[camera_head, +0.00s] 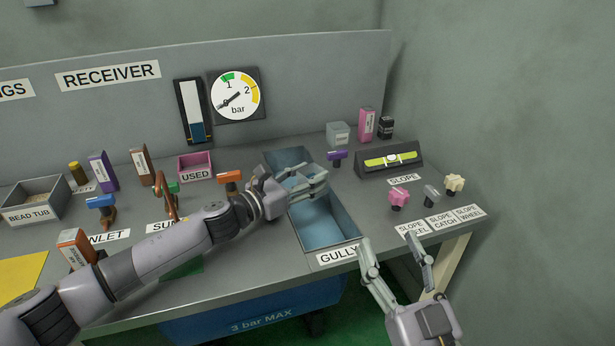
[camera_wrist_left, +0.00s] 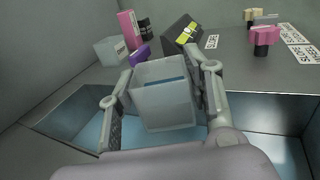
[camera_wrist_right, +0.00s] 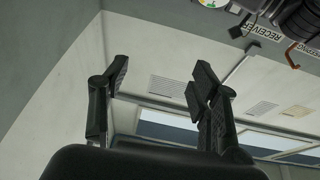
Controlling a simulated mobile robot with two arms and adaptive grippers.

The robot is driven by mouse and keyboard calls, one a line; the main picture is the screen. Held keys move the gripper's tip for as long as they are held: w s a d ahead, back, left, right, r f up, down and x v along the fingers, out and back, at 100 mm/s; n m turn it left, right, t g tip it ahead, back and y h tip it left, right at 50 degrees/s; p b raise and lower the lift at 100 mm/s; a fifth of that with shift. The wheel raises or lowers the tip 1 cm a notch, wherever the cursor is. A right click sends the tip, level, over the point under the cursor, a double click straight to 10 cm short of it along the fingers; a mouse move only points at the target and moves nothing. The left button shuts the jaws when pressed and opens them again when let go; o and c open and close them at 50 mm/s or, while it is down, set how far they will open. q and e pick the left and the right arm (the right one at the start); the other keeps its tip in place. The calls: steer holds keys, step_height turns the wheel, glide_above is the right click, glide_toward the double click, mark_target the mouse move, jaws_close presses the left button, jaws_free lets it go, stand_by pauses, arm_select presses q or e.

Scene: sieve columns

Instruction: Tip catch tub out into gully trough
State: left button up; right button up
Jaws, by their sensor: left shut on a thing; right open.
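The gully trough (camera_head: 322,222) is a long blue-lined basin sunk in the bench, with a GULLY label at its near end; it also shows in the left wrist view (camera_wrist_left: 287,152). My left gripper (camera_head: 318,183) is over the trough, shut on a pale grey tub, the catch tub (camera_wrist_left: 165,104). In the left wrist view the tub sits between the two fingers, with a blue patch near its upper part; I cannot tell whether that is liquid. The head view mostly hides the tub behind the fingers. My right gripper (camera_head: 396,256) is open and empty, by the bench's front edge.
Right of the trough are a purple-handled valve (camera_head: 337,156), a clear box (camera_head: 339,133), a level on a block (camera_head: 389,159) and several knobs, one pink (camera_head: 399,198). Left are the pink USED tray (camera_head: 195,168), an orange-handled valve (camera_head: 230,177) and the bead tub (camera_head: 34,202).

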arm_select(q)
steer(key=shift+r+n, duration=0.1)
steer(key=shift+n, duration=0.3)
steer(key=n+p, duration=0.2)
steer(key=n, duration=0.2)
steer(key=shift+n, duration=0.3)
steer(key=n, duration=0.2)
steer(key=n+p, duration=0.1)
steer(key=n, duration=0.1)
steer(key=shift+w+a+r, duration=0.15)
steer(key=n, duration=0.2)
steer(key=shift+w+a+n, duration=0.1)
steer(key=shift+n, duration=0.2)
steer(key=shift+w+a+n+p, duration=0.1)
steer(key=shift+n+p, duration=0.25)
steer(key=shift+n, duration=0.25)
steer(key=shift+w+a+n+p, duration=0.1)
steer(key=shift+n+p, duration=0.2)
steer(key=shift+n, duration=0.3)
steer(key=shift+w+n, duration=0.1)
steer(key=shift+n, duration=0.5)
arm_select(e)
steer(key=s+d+f+g+h, duration=0.1)
steer(key=f+g, duration=0.4)
steer(key=f, duration=0.2)
steer(key=s+d+f+g+h, duration=0.2)
steer(key=f+g, duration=0.3)
steer(key=f, duration=0.3)
steer(key=shift+s, duration=0.2)
steer(key=shift+d, duration=0.1)
